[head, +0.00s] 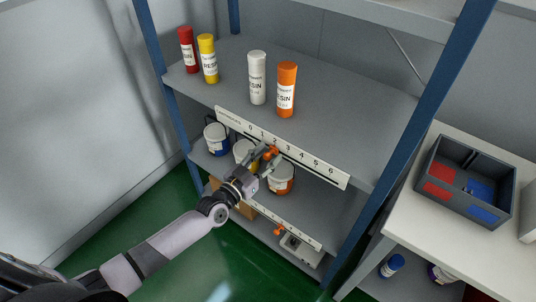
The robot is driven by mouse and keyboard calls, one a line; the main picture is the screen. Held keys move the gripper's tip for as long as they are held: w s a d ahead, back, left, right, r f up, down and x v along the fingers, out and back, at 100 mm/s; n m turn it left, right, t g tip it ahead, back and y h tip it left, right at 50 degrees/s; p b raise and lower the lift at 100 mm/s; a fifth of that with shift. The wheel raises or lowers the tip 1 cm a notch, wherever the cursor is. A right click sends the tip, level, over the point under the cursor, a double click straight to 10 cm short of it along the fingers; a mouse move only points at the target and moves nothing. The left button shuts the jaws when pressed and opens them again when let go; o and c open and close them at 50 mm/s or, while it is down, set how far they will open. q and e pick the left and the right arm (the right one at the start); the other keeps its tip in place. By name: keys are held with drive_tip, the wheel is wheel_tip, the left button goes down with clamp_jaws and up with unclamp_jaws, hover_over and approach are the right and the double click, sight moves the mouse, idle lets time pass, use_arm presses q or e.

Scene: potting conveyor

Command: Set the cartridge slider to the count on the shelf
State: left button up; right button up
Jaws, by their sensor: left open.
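A white strip (230,119) with the numbers 0 to 6 runs along the front edge of the upper shelf. The orange cartridge slider (271,151) sits on its lower edge, about below the 2. My left gripper (270,154) is open, with its fingertips around or just in front of the slider; I cannot tell if they touch it. On the shelf above stand several cartridges: a red one (187,50), a yellow one (208,59), a white one (257,78) and an orange one (286,90). My right gripper is not in view.
Tubs with blue (216,140), yellow (243,152) and orange (281,178) labels stand on the lower shelf, partly behind my left arm. A lower strip (300,234) has its own orange knob (279,231). A blue post (408,128) and a divided grey bin (432,172) are at right.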

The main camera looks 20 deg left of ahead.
use_arm(q)
drive_tip(key=shift+w+d, duration=0.15)
drive_tip(key=shift+w, duration=0.2)
drive_tip(key=shift+c, duration=0.2)
clamp_jaws()
idle(0.5)
